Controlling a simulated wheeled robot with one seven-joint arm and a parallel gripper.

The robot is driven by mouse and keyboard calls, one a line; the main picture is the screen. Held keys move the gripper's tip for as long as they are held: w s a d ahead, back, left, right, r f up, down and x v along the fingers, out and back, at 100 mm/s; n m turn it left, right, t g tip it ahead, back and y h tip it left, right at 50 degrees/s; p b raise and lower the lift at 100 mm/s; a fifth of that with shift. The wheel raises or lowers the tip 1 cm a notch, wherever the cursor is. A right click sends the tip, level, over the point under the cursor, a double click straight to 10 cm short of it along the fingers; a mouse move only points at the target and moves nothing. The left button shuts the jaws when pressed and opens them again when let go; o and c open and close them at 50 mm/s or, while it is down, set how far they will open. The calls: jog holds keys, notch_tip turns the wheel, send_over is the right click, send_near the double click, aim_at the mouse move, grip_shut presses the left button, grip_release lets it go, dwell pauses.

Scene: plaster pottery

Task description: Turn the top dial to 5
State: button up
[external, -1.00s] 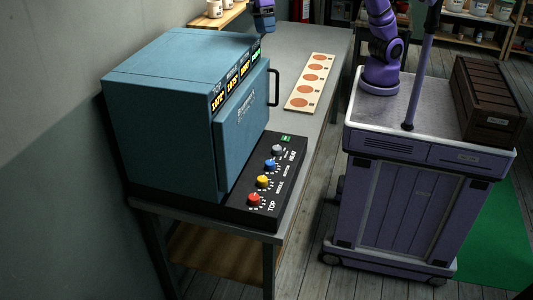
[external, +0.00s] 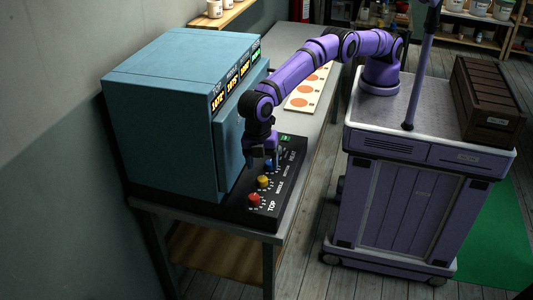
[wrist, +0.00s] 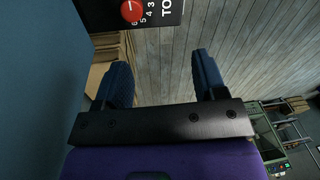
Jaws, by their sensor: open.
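The top dial is a red knob (external: 254,199) at the near end of the black control panel (external: 232,211), beside the word TOP. It also shows at the top edge of the wrist view (wrist: 131,10), with a white pointer mark and printed numbers around it; its upper part is cut off. My gripper (external: 262,160) is above the panel, near the blue and yellow dials, apart from the red knob. In the wrist view my gripper (wrist: 160,80) has its two blue fingers wide apart with nothing between them.
The teal kiln (external: 165,120) stands left of the panel, close to my gripper. The yellow dial (external: 263,181) is between my gripper and the red knob. A board with orange discs (external: 305,95) lies farther back on the grey table (external: 330,45). Floor space is open in front.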

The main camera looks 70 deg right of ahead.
aim_at(254, 197)
jog(key=w+f+n, duration=0.1)
jog(key=f, duration=0.3)
jog(key=w+f, duration=0.1)
jog(key=f, duration=0.4)
jog(key=f+n+t, duration=0.1)
jog(key=f, duration=0.3)
jog(key=shift+w+a+f+n+h, duration=0.25)
jog(key=shift+w+f+n+h, duration=0.05)
jog(key=shift+w+f, duration=0.1)
jog(key=shift+c, duration=0.2)
jog(key=c, duration=0.9)
